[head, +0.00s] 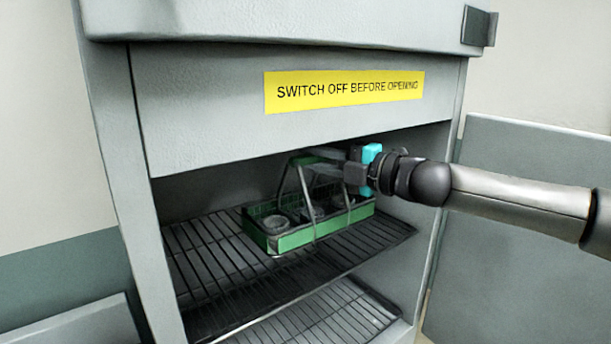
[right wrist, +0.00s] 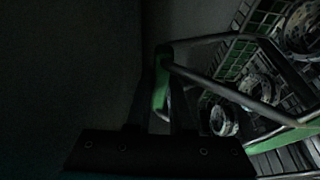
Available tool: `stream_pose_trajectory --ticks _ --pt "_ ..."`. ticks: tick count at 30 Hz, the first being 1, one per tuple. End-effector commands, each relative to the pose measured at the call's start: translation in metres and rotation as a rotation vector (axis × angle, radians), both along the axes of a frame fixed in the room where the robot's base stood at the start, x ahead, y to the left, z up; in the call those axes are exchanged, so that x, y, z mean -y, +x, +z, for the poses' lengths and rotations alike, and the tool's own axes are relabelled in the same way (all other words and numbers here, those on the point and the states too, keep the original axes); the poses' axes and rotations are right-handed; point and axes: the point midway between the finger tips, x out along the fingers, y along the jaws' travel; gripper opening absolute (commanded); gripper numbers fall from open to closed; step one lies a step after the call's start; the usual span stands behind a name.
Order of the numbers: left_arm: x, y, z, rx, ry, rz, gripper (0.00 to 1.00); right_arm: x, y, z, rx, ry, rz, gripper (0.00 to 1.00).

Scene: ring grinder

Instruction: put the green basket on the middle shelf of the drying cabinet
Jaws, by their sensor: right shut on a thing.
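The green basket (head: 294,241) hangs or rests inside the open drying cabinet (head: 210,110), over the upper of two visible wire shelves (head: 205,265). I cannot tell whether its base touches that shelf. It looks roughly upright and holds several metal rings. My right gripper (head: 328,158) reaches in from the right and is shut on the basket's handle above it. In the right wrist view the fingers (right wrist: 163,95) close around the green grip, with the basket (right wrist: 238,58) at the right. My left gripper is out of view.
A lower wire shelf (head: 335,318) lies below. The cabinet's side walls and the front panel with a yellow warning sign (head: 344,91) bound the opening. The upper shelf is bare left of the basket. A grey panel (head: 530,220) stands at the right.

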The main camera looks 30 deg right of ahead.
Motion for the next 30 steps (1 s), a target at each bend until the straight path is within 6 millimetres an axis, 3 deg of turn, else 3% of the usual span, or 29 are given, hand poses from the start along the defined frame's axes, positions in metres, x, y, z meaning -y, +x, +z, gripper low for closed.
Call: stream_pose_trajectory --ticks 1,9,14,23,30 --pt "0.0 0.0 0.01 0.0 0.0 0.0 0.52 -0.001 0.002 0.009 0.007 0.003 0.002 0.0" --pt "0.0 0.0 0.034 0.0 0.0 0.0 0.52 -0.007 0.012 0.007 0.005 -0.002 0.01 0.0" --pt "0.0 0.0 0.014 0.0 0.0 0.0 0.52 -0.007 0.012 -0.024 0.0 -0.001 0.009 0.0" --pt "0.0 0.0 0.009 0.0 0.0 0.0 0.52 -0.007 0.012 -0.037 0.004 -0.004 0.008 0.0" --pt "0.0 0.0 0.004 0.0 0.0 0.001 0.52 -0.007 0.012 -0.064 0.001 -0.001 0.009 0.0"
